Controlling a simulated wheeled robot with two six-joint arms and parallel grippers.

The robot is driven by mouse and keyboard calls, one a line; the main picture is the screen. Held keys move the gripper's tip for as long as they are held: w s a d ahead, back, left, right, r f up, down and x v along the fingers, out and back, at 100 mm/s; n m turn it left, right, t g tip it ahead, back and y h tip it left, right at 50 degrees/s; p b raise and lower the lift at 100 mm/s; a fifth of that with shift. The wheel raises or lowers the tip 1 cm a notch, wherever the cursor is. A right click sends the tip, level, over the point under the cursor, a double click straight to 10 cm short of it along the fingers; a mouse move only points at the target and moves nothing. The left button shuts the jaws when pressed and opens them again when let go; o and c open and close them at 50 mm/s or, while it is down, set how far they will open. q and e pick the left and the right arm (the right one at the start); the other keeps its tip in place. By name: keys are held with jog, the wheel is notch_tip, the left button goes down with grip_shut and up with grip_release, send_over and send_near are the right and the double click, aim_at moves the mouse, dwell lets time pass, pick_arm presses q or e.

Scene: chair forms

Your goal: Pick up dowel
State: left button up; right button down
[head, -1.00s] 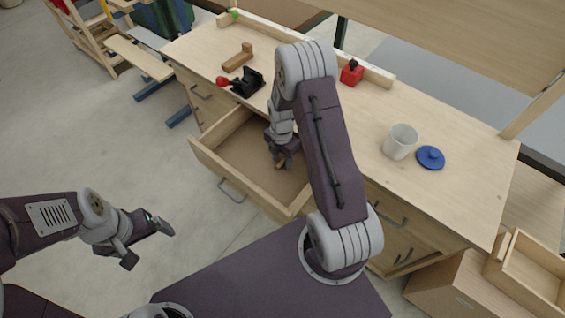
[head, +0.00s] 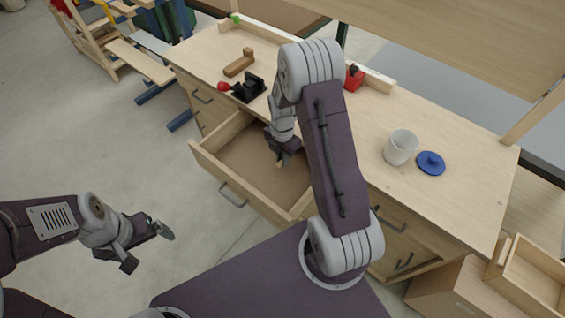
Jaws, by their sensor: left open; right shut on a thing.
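A small light-wood dowel (head: 280,164) shows at the fingertips of my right gripper (head: 281,158). My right gripper is shut on it inside the open drawer (head: 232,188). Most of the dowel is hidden by the fingers, and I cannot tell whether it touches the drawer floor. My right arm reaches over the workbench and covers part of the drawer. My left gripper (head: 148,247) is open and empty over the floor at the left, away from the bench.
On the workbench (head: 455,205) stand a white cup (head: 400,147), a blue lid (head: 431,163), a red block (head: 354,78), a black clamp with a red knob (head: 247,89) and a wooden L-shaped piece (head: 239,63). A wooden box (head: 530,280) is at the lower right.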

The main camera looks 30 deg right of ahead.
notch_tip(320, 180, up, 14)
jog(key=p, duration=0.1)
jog(key=shift+r, duration=0.15)
